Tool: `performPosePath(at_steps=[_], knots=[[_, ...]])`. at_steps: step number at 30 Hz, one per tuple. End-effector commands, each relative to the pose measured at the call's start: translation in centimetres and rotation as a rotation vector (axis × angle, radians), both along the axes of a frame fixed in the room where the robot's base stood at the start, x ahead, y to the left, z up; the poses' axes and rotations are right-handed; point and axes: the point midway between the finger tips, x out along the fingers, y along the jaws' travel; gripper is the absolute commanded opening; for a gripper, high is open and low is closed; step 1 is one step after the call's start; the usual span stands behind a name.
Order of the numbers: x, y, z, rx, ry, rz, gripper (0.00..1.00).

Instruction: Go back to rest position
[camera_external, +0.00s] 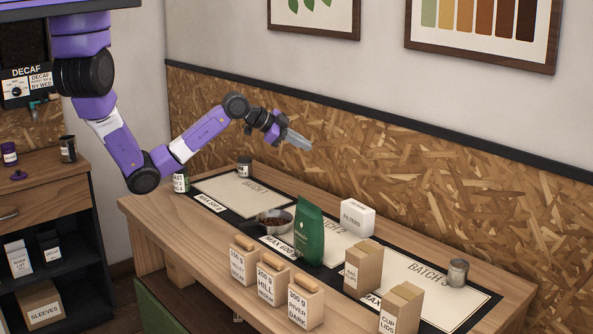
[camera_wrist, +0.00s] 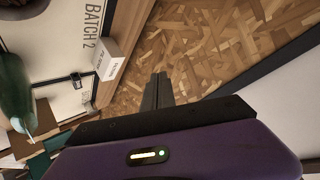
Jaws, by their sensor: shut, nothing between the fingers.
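My gripper (camera_external: 297,139) is raised over the back of the table in the external view, near the chipboard wall panel. Its fingers are together and nothing is between them. In the wrist view the closed fingers (camera_wrist: 158,90) point toward the chipboard. My purple and white arm reaches from the left and bends up to the gripper. The wooden table (camera_external: 147,213) lies below, and the gripper touches nothing on it.
The table holds a green bag (camera_external: 309,232), a metal bowl (camera_external: 283,230), a filters box (camera_external: 357,217), several labelled containers (camera_external: 270,280), a cup lids box (camera_external: 400,309) and a jar (camera_external: 457,272). A shelf unit (camera_external: 60,200) stands at left. The Batch 1 mat (camera_external: 240,190) looks mostly clear.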

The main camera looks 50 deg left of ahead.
Motion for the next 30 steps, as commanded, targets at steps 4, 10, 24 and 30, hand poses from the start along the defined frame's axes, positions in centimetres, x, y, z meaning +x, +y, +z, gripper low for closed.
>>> performPosePath(at_steps=[4, 10, 24, 30], knots=[[-0.7, -1.9, 2.6, -0.283, -0.149, 0.129, 0.0], [-3.6, -0.9, 4.3, -0.574, -0.294, 0.301, 0.0], [-17.8, 5.3, 0.6, -0.877, -0.485, 0.64, 0.0], [-25.5, 7.5, -1.5, -0.859, -0.51, 0.719, 0.0]])
